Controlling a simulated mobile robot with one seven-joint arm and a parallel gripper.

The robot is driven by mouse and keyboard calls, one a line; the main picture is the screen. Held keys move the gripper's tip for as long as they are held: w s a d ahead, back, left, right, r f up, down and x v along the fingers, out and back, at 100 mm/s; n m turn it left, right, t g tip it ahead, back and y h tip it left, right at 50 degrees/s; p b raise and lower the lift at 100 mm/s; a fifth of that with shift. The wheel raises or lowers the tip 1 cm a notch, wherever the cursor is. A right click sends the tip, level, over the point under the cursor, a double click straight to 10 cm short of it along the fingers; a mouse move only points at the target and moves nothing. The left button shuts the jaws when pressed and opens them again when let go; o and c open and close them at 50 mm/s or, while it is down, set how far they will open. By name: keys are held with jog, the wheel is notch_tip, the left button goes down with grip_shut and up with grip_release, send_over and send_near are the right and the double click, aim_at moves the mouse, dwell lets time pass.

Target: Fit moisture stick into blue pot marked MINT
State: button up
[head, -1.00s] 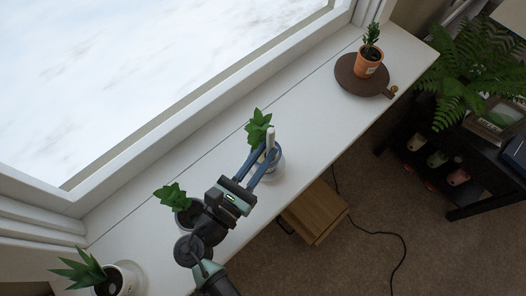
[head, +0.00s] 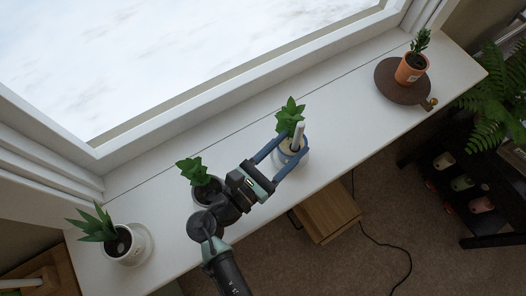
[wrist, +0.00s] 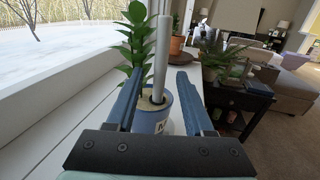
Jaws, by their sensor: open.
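The moisture stick (head: 298,134) is a pale grey rod. It stands nearly upright in the blue pot (wrist: 151,118), its lower end in the soil beside a leafy green plant (head: 290,115). In the wrist view the stick (wrist: 163,55) rises from a dark collar at the soil. The pot's white label shows only a letter like M; the rest is hidden behind my gripper. My gripper (wrist: 160,78) is open, with one blue finger on each side of the stick and apart from it. In the head view, the fingers (head: 295,146) hide part of the pot.
A dark pot with a plant (head: 192,172) and a white pot with a spiky plant (head: 125,243) stand left along the white sill (head: 350,130). A terracotta pot (head: 411,68) stands on a round brown board (head: 392,86) at right. The sill between is clear.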

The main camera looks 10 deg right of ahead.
jog(key=b+v, duration=0.1)
jog(key=v, duration=1.2)
jog(key=w+r+m+y, duration=0.5)
jog(key=w+r+m, duration=0.15)
jog(key=w, duration=0.55)
jog(key=w+a+r+m+t+y+p, duration=0.1)
jog(key=w+r+m+t+y, duration=0.1)
jog(key=w+r+m, duration=0.45)
jog(key=w+a+r+m+t+y+p, duration=0.1)
jog(key=w+r+m+t+y, duration=0.15)
jog(key=r, duration=0.65)
notch_tip(320, 180, up, 22)
jog(key=s+m+t+y, duration=0.1)
jog(key=m+t+y, duration=0.2)
jog(key=m+t, duration=0.3)
jog(key=s+d+r+m+t+y, duration=0.1)
jog(key=s+r+t, duration=0.2)
jog(key=s+r, duration=0.2)
jog(key=s+d+r+m+t+y, duration=0.1)
jog(key=s+r+t, duration=0.3)
jog(key=r, duration=0.7)
jog(key=shift+s+m+p, duration=0.35)
jog(key=shift+s+m, duration=0.3)
jog(key=shift+s, duration=0.5)
